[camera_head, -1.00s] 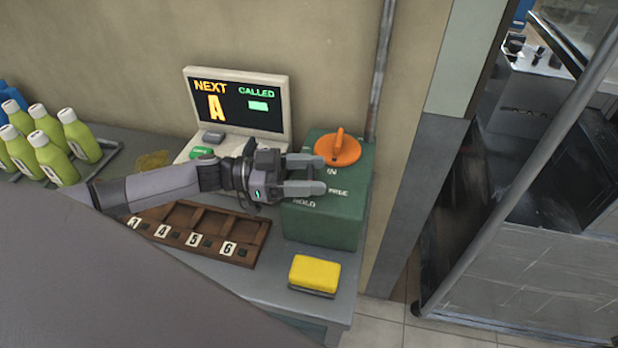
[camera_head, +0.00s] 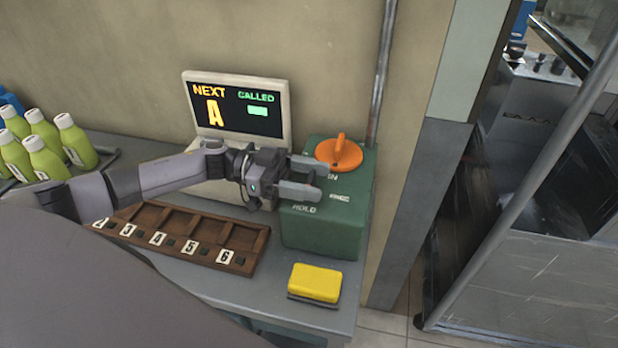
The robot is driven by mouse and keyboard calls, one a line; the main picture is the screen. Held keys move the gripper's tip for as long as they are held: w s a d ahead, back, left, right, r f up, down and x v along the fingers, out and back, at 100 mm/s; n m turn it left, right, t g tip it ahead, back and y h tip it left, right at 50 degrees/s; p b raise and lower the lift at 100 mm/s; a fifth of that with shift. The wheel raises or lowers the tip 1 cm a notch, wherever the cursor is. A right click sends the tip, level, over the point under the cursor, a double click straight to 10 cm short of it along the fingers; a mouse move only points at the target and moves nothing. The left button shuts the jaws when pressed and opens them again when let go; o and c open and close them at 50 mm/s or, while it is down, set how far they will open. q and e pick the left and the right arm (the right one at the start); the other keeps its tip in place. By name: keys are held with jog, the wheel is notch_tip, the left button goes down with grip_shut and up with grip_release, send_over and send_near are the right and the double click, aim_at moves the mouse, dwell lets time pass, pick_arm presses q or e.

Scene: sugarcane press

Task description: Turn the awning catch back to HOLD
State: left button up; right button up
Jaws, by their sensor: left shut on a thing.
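The green box (camera_head: 335,228) stands at the right end of the counter, with white lettering on its top that includes HOLD and a partly readable FREE. An orange round knob (camera_head: 340,153) with an upright grip sits at the back of its top. My left gripper (camera_head: 312,178) reaches over the box from the left, its two grey fingers a little apart in front of the orange knob. My right gripper is not in view.
A screen (camera_head: 238,108) reading NEXT A stands behind my arm. A brown numbered rack (camera_head: 185,235) and a yellow sponge-like block (camera_head: 315,282) lie on the counter (camera_head: 270,300). Green bottles (camera_head: 45,160) stand at left. A metal pole (camera_head: 520,200) rises at right.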

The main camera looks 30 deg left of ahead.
pick_arm(q)
jog(key=o, duration=1)
jog(key=shift+d, duration=0.15)
jog(key=shift+c, duration=0.2)
jog(key=b+v, duration=0.1)
jog(key=v, duration=0.6)
jog(key=shift+b, duration=0.3)
